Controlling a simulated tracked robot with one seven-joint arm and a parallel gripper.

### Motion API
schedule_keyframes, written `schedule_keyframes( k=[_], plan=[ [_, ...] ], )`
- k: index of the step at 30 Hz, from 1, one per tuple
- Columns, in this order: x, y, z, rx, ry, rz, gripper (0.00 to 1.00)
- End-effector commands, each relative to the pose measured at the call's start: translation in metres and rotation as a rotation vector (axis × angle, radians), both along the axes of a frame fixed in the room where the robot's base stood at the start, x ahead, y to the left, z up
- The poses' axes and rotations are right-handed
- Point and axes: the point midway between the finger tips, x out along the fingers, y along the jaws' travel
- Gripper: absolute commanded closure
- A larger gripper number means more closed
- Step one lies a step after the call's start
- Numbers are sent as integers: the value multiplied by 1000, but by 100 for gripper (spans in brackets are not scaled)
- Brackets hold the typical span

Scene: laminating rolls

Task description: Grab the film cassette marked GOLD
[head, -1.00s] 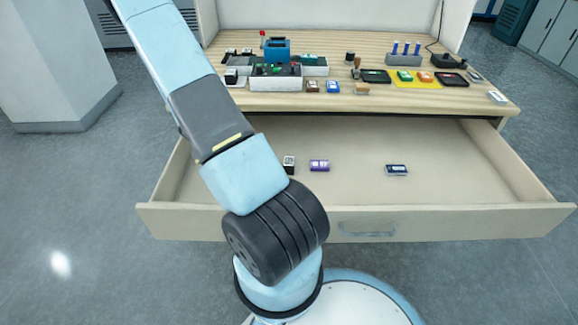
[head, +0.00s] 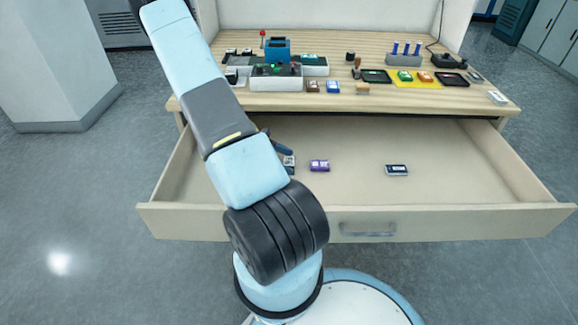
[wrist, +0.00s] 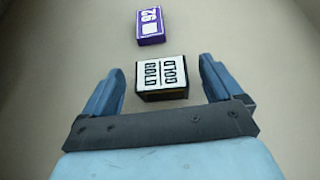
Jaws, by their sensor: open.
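The GOLD film cassette (wrist: 162,74) is a small block with black sides and a white top lettered GOLD, lying on the drawer floor. In the wrist view it sits between and slightly beyond the two blue fingers of my gripper (wrist: 163,85), which is open with a gap on each side of it. In the head view the cassette (head: 289,162) lies in the open drawer (head: 360,215), partly covered by my arm. A blue finger of my gripper (head: 279,148) shows beside it; the rest is hidden behind the arm.
A purple cassette (wrist: 150,26) marked 92 or 26 lies just beyond the GOLD one. A dark cassette (head: 397,170) lies further right in the drawer. The drawer walls surround them. The desktop (head: 400,100) above carries several tools, trays and cassettes.

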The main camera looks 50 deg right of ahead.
Motion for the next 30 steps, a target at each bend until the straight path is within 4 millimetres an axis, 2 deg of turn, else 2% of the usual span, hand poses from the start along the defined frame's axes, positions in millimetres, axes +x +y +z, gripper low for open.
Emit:
schedule_keyframes(
  k=[4, 12, 30],
  plan=[
    [-10, -7, -7, 0, 2, 0, 7],
    [-11, -9, -8, 0, 0, 1, 7],
    [-11, -9, -8, 1, -1, 0, 64]
  ],
)
